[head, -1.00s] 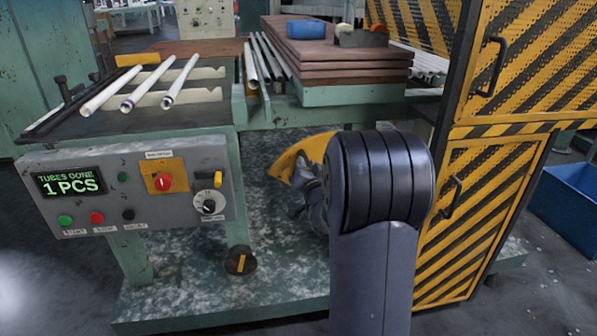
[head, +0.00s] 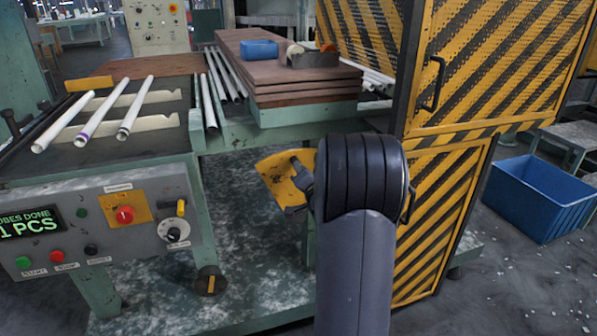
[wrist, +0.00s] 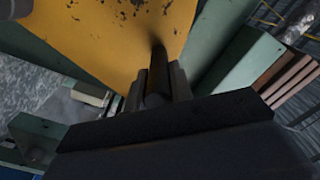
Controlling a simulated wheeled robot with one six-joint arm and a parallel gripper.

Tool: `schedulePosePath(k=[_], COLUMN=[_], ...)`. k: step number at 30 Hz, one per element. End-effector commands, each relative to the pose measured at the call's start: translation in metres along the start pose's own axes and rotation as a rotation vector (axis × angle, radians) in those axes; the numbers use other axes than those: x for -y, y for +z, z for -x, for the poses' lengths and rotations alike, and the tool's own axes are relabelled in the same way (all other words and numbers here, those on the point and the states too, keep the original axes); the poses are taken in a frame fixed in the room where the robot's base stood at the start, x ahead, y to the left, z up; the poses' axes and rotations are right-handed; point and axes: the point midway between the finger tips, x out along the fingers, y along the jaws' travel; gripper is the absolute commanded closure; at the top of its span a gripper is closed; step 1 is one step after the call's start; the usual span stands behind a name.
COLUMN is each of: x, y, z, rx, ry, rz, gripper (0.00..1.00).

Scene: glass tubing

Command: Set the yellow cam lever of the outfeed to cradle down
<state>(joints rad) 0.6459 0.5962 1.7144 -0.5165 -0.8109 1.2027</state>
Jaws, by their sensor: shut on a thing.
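A yellow plate (head: 272,177) with a dark handle (head: 297,163) stands below the stacked boards, left of my arm; it looks like the cam lever. My gripper (head: 303,188) is at the plate's right side, partly hidden behind my own arm. In the wrist view the worn yellow plate (wrist: 110,35) fills the upper middle. My gripper (wrist: 160,85) is shut there on the dark handle (wrist: 157,57), which stands out from the plate. The handle's lower end is hidden between the fingers. I cannot read any cradle marking.
A control panel (head: 140,255) with buttons and knobs is at the left. Glass tubes (head: 102,110) lie on a notched rack above it. A striped yellow guard (head: 440,215) stands close right of my arm. A blue crate (head: 535,200) is on the floor at right.

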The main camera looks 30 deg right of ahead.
Motion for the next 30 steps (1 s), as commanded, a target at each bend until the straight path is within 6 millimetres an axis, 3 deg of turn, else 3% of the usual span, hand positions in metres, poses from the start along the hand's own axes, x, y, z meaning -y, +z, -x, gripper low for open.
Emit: schedulePosePath(k=[9,10,17,25,30], x=[-0.002,-0.002,-0.002,-0.001,-0.001], y=[0.001,0.001,0.001,0.000,-0.001], z=[0.000,0.000,0.000,0.002,0.018], rx=[0.001,0.001,0.001,0.001,0.000], ry=[0.004,0.004,0.002,0.001,0.003], rz=[0.001,0.001,0.001,0.001,0.001], gripper=[1.00,0.76,0.57,0.57,0.57])
